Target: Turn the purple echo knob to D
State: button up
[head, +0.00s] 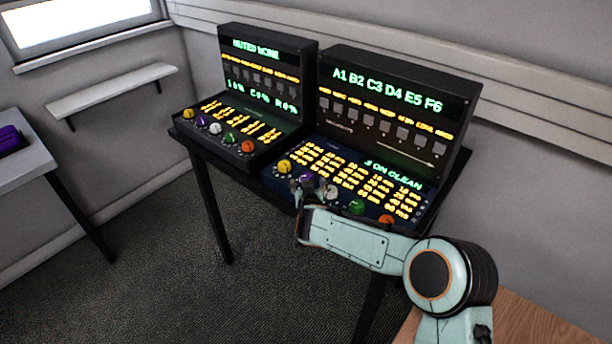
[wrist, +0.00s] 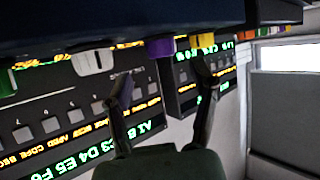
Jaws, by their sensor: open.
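A purple knob (head: 305,177) sits in the lower knob row of the right console (head: 335,158), between a yellow knob (head: 285,166) and a white knob (head: 330,191). My gripper (head: 307,188) is right at it and partly covers it. In the wrist view the purple knob (wrist: 160,47) shows just beyond and between my open fingertips (wrist: 162,74), with nothing held. I cannot tell whether a finger touches it. The knob's pointer and its letter marks cannot be read. Another purple knob (head: 202,121) is on the left console.
The left console (head: 262,100) stands close beside the right one on a dark table. Green (head: 356,207) and orange (head: 387,220) knobs lie to the right, partly near my arm. A shelf (head: 110,90) is on the wall at left. The floor in front is clear.

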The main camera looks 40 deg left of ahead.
aim_at(306, 177)
jog(key=shift+x, duration=2.65)
grip_shut()
